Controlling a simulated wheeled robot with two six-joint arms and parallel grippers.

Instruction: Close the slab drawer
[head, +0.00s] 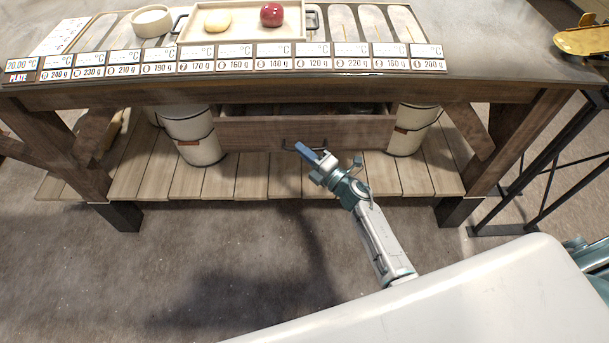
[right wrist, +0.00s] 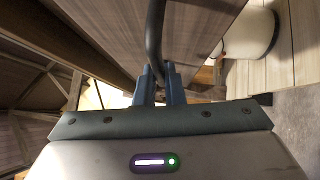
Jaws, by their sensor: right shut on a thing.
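The slab drawer (head: 250,134) is a wide brown wooden drawer under the workbench. It stands partly open: a strip of its inside shows above its front board in the head view. Its dark bar handle (right wrist: 154,35) crosses the right wrist view from the top. My right gripper (head: 303,148) is at the middle of the drawer front, and its blue fingers (right wrist: 159,86) are shut on the handle. The gripper hides part of the handle in the head view. My left gripper is in no view.
White buckets (head: 194,138) stand on the slatted lower shelf (head: 245,178) on both sides of the drawer. A tray (head: 240,31) with a pale and a red round object lies on the bench top. The grey floor before the bench is clear.

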